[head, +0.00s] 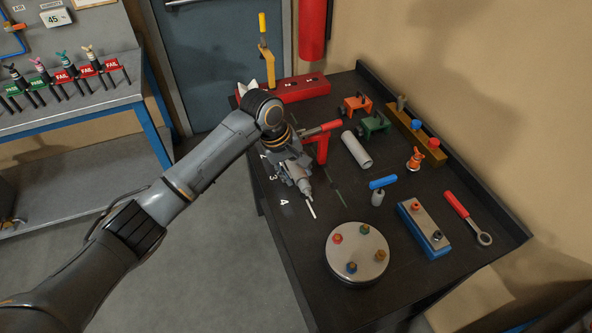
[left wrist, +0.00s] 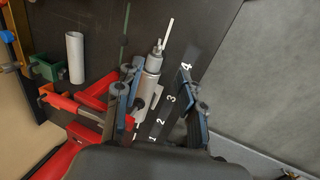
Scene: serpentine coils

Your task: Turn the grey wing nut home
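A grey cylindrical fitting (left wrist: 153,68) with a small grey end piece and a thin pale rod (left wrist: 167,34) lies below my left gripper; the rod also shows in the head view (head: 312,210). I cannot make out clear wings on it, so I cannot tell if the grey wing nut is here. My left gripper (left wrist: 160,88) is over the black bench, its two fingers apart. The fitting shows between them, nearer the left finger in the wrist view; contact cannot be told. My left wrist hides part of this spot in the head view. My right gripper is out of view.
A red clamp (head: 322,140) stands close beside my left gripper. A pale tube (head: 356,149), a round plate with coloured knobs (head: 357,270), a blue block (head: 424,230) and a red-handled wrench (head: 467,217) are on the bench. White numbers mark the bench by the gripper.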

